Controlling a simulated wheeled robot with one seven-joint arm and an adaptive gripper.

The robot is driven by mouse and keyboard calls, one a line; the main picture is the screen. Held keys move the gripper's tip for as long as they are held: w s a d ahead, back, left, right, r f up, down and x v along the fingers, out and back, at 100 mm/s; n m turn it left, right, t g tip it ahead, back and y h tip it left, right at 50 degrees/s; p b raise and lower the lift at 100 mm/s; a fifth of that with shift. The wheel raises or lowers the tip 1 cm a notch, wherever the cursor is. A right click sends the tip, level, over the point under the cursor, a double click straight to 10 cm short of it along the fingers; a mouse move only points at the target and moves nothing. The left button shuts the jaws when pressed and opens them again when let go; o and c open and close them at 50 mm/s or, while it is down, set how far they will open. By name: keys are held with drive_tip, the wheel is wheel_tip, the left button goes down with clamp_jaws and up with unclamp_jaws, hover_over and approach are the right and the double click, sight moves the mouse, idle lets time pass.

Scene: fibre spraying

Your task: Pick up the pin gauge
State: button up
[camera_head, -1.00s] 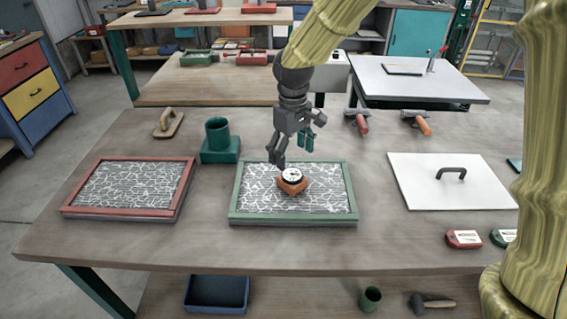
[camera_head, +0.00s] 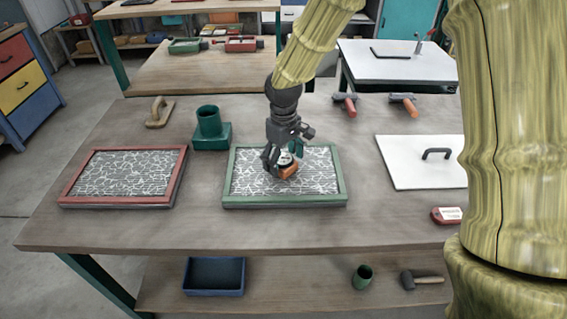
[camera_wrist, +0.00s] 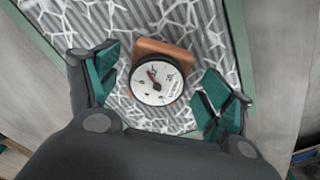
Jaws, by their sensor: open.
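The pin gauge has a round white dial with a dark rim and a small red mark, set on an orange-brown block. In the head view the pin gauge (camera_head: 288,170) sits on the fibre panel in the green-framed tray (camera_head: 342,190), partly hidden by my gripper. In the wrist view the pin gauge (camera_wrist: 158,80) lies between the fingers, with a gap to each teal fingertip. My gripper (camera_wrist: 162,92) is open around it and points down. It also shows in the head view (camera_head: 282,160), low over the tray.
A red-framed tray (camera_head: 180,175) lies to the left. A green cup on a block (camera_head: 210,135) and a wooden float (camera_head: 158,115) stand behind. A white board with a handle (camera_head: 410,170) lies to the right. Bare tabletop shows in front of the trays.

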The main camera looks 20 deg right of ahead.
drive_tip(key=f, duration=0.2)
drive_tip(key=shift+w+f, duration=0.4)
drive_tip(key=shift+s+r, duration=0.15)
drive_tip(key=shift+s, duration=0.15)
drive_tip(key=shift+w, duration=0.15)
drive_tip(key=c, duration=1.4)
